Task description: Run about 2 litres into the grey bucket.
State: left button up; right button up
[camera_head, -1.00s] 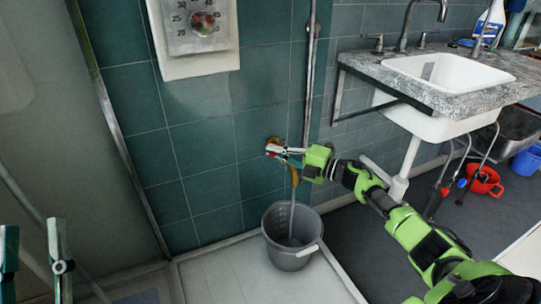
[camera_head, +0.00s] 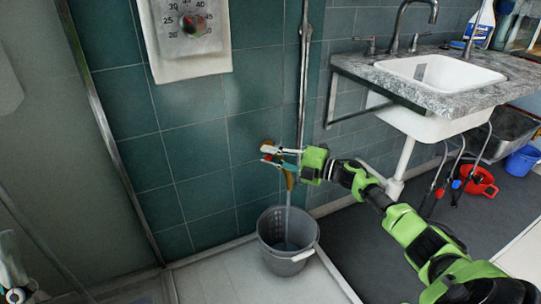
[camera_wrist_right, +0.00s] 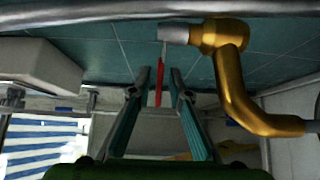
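The grey bucket (camera_head: 275,262) stands upright on the pale floor by the tiled wall, its handle at the front right. A brass tap (camera_head: 290,180) sticks out of the wall above it; the right wrist view shows its spout (camera_wrist_right: 240,90). A stream of water (camera_head: 287,215) falls from the tap into the bucket; the exact level inside cannot be read. My right gripper (camera_head: 275,155) is at the tap. Its fingers (camera_wrist_right: 161,80) are apart on either side of the red lever (camera_wrist_right: 159,82), with gaps visible. My left gripper (camera_head: 14,290) shows only partly at the lower left corner.
A white sink (camera_head: 440,75) in a stone counter stands at the right. A thermostat-like dial panel (camera_head: 190,30) hangs on the wall. A vertical pipe (camera_head: 303,80) runs down the wall beside the tap.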

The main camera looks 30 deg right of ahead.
dwell(0.3)
jog(key=v, duration=1.2)
dwell(6.5)
